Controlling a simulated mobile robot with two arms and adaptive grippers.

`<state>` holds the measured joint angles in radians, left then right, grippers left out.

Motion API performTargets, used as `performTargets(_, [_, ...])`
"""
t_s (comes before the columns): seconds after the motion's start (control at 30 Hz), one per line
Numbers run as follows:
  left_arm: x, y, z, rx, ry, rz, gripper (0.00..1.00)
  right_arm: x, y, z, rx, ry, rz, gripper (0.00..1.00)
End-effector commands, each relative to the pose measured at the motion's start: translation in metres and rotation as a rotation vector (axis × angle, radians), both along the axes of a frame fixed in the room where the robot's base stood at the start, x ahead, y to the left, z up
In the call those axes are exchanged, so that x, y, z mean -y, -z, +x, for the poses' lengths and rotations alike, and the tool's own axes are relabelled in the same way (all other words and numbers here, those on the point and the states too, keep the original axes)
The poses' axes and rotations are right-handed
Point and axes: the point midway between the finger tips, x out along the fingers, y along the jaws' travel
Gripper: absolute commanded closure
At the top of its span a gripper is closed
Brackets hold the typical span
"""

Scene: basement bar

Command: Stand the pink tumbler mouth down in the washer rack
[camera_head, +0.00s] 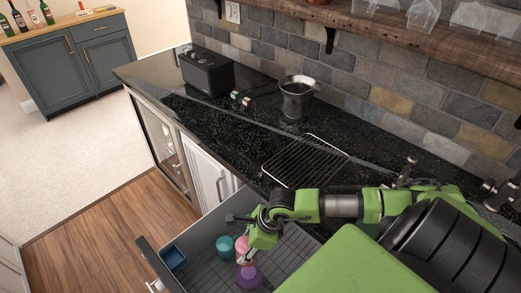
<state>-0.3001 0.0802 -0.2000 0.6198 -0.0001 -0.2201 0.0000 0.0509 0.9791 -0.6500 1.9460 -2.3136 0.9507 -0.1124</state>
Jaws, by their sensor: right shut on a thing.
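My right gripper (246,259) reaches in from the right over the pulled-out washer drawer and is shut on the pink tumbler (241,244). The gripper covers part of the tumbler, and I cannot tell which way its mouth points. The grey washer rack (292,250) with its ribbed floor lies below and to the right of the gripper. A teal tumbler (225,246) is just left of the pink one. A purple tumbler (248,277) is just below the gripper in the picture. My left gripper is not in view.
A blue container (172,257) sits at the drawer's left side. Above the drawer, the black counter (215,120) carries a wire cooling rack (305,160), a metal pot (297,97), a black speaker box (206,72) and small cubes. The wooden floor at left is clear.

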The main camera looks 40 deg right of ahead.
Motion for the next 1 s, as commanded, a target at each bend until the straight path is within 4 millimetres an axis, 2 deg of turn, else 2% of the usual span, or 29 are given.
performTargets(0.03, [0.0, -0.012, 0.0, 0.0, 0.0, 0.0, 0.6, 0.003, -0.009, 0.0, -0.001, 0.085, 0.001, 0.9])
performTargets(0.4, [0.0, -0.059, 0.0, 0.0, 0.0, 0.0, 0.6, 0.044, -0.037, 0.011, 0.001, 0.805, 0.003, 0.9])
performTargets(0.53, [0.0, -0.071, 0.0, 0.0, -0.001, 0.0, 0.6, 0.057, -0.045, 0.012, 0.001, 1.002, 0.001, 0.9])
performTargets(0.77, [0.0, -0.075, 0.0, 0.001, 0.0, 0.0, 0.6, 0.069, -0.046, 0.012, 0.0, 1.152, 0.002, 0.9])
performTargets(1.0, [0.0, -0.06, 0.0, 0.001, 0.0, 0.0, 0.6, 0.074, -0.024, 0.013, -0.001, 1.157, 0.001, 0.9])
